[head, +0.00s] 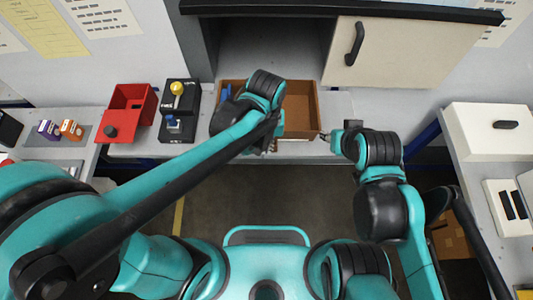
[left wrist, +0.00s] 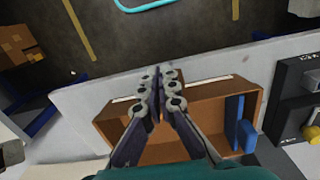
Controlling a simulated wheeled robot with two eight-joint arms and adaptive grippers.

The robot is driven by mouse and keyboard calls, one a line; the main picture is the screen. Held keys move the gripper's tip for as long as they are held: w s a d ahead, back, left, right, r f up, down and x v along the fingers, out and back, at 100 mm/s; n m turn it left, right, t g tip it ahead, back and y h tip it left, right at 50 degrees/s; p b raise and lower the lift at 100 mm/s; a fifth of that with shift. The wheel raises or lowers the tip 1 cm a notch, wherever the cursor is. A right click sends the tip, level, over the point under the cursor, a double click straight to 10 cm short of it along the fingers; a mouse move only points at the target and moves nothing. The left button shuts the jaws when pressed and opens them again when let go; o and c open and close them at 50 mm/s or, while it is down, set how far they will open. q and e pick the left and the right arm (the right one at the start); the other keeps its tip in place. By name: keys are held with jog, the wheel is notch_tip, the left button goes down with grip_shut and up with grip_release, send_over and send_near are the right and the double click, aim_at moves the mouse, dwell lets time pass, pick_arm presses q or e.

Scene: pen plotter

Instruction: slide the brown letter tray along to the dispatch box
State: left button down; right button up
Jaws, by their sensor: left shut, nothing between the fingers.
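The brown letter tray (head: 300,108) sits on the grey counter below the open cabinet, partly hidden by my left arm. In the left wrist view the tray (left wrist: 222,93) shows a blue item (left wrist: 243,128) inside. My left gripper (head: 270,147) is at the tray's front side. In the left wrist view its fingers (left wrist: 158,78) are together and empty, over the tray's near wall; contact is unclear. My right gripper (head: 338,139) is by the tray's front right corner, its fingers too small to read. I cannot tell whether the red open box (head: 146,103) or white box (head: 478,140) is the dispatch box.
A black unit with a yellow knob (head: 177,88) stands between the red box and the tray. The cabinet door (head: 385,55) is raised at the back.

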pick_arm(q)
jog(key=w+f+b, duration=0.4)
jog(key=f, duration=0.6)
jog(key=shift+d, duration=0.1)
jog(key=w, duration=2.6)
jog(key=shift+d, duration=0.4)
jog(key=shift+s, duration=0.1)
